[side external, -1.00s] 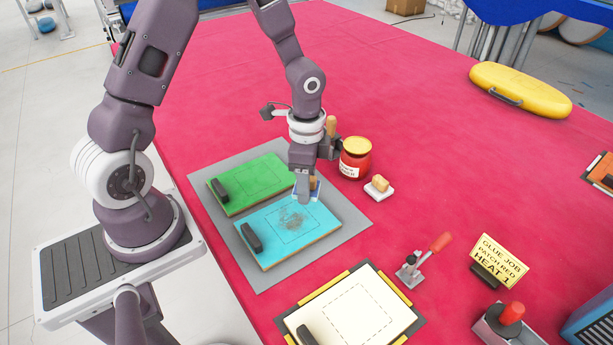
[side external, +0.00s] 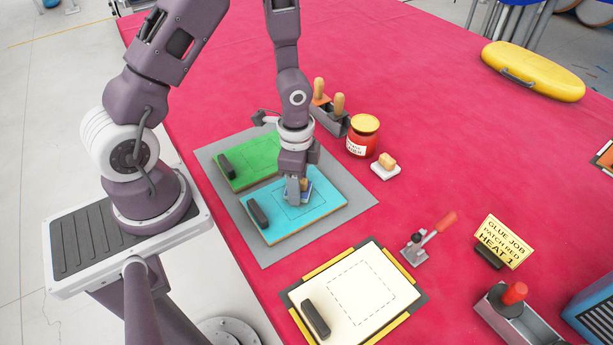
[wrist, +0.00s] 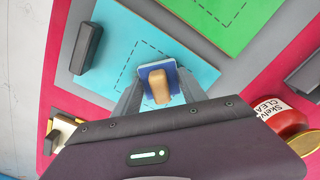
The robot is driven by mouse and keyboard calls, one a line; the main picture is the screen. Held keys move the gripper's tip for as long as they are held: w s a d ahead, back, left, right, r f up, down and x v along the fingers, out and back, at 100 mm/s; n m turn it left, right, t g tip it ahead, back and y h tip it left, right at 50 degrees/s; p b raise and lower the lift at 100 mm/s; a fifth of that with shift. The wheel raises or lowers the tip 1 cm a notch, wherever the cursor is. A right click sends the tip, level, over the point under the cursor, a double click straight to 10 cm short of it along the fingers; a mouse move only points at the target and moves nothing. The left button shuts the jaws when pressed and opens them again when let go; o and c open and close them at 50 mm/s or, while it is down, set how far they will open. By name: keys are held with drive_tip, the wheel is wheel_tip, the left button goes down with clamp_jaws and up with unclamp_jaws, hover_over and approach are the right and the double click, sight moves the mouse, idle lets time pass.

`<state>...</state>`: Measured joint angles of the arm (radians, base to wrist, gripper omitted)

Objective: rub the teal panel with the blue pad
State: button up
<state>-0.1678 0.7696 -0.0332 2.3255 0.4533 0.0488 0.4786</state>
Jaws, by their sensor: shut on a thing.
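The teal panel (side external: 320,210) lies on a grey mat, with a dashed outline and a black handle at its left end; it also shows in the wrist view (wrist: 195,74). My gripper (side external: 297,196) is low over the dashed area, shut on the tan grip of the blue pad (side external: 308,188). The pad is blue with a pale edge and shows in the wrist view (wrist: 158,68) between my fingers. It appears to be at the panel's surface; the exact contact is hidden. The grey smudge is not visible on the part of the panel in view.
The green panel (side external: 262,155) lies beside the teal one on the grey mat (side external: 355,215). A red jar (side external: 363,136), a white pad with a tan grip (side external: 385,167) and a wooden-handled tool holder (side external: 330,118) stand right. A cream panel (side external: 378,300) lies in front.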

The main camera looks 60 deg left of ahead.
sight(319, 192)
drive_tip(key=s, duration=0.2)
drive_tip(key=shift+s+r, duration=0.3)
drive_tip(key=shift+r, duration=0.05)
drive_tip(key=shift+s+f, duration=0.25)
drive_tip(key=shift+s, duration=1.3)
drive_tip(key=shift+w, duration=3.35)
drive_tip(key=shift+w+r, duration=0.2)
drive_tip(key=shift+w, duration=1.3)
drive_tip(key=shift+d+f, duration=0.1)
drive_tip(key=shift+d, duration=0.25)
drive_tip(key=shift+s+d, duration=0.65)
drive_tip(key=shift+d, duration=0.2)
drive_tip(key=shift+s+f, duration=0.2)
drive_tip(key=shift+s, duration=0.15)
drive_tip(key=shift+s+r, duration=0.15)
drive_tip(key=shift+s, duration=0.8)
drive_tip(key=shift+s+r, duration=0.15)
drive_tip(key=shift+s, duration=0.8)
drive_tip(key=shift+s+f, duration=0.2)
drive_tip(key=shift+s, duration=1.35)
drive_tip(key=shift+s+r, duration=0.15)
drive_tip(key=shift+s, duration=0.2)
drive_tip(key=shift+w+r, duration=0.15)
drive_tip(key=shift+w, duration=4.35)
drive_tip(key=shift+w+f, duration=0.2)
drive_tip(key=shift+w, duration=0.15)
wheel_tip(319, 192, up, 8)
drive_tip(key=shift+f, duration=0.2)
